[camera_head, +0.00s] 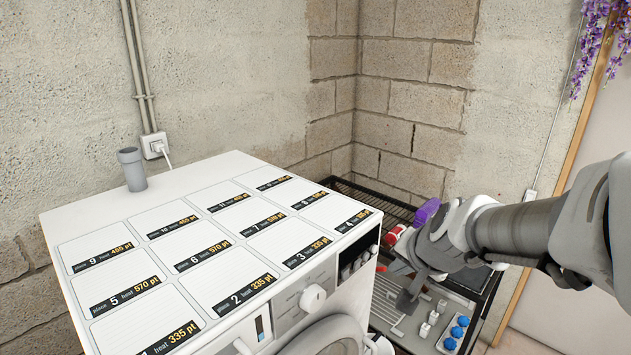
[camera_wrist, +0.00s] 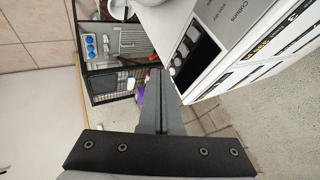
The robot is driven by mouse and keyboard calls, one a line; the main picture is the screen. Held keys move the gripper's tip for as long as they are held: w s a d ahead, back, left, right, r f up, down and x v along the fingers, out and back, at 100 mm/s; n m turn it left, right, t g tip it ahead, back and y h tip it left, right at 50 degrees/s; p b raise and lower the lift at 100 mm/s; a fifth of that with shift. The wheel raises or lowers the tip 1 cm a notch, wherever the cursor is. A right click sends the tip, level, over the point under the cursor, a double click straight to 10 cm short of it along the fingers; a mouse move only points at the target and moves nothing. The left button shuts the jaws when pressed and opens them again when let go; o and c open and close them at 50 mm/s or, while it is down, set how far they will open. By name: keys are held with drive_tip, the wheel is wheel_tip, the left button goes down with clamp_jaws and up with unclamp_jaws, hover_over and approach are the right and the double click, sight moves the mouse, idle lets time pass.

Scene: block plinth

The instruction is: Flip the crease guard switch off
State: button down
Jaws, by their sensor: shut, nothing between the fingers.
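A white washing machine (camera_head: 60,222) fills the left and middle of the head view. Its front panel has a round knob (camera_head: 312,298) and, at the right end, a dark strip with several small pale switches (camera_head: 358,262). The wrist view shows this dark strip with the switches (camera_wrist: 182,51) at close range, right of the fingers. I cannot read which switch is the crease guard, nor its position. My gripper (camera_head: 406,302) is shut and empty, just right of the machine's front corner. In the wrist view its fingers (camera_wrist: 155,74) point past the panel and appear apart from the switches.
Labelled cards cover the machine's top, and a grey cup (camera_head: 131,170) stands at its back left.

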sight(358, 265)
drive_tip(key=w+a+f+b, duration=0.1)
drive_tip(key=w+a+f, duration=0.2)
drive_tip(key=w+f, duration=0.4)
drive_tip(key=shift+w+a+f, duration=0.15)
drive_tip(key=shift+w+a, duration=0.1)
drive_tip(key=shift+w, duration=0.8)
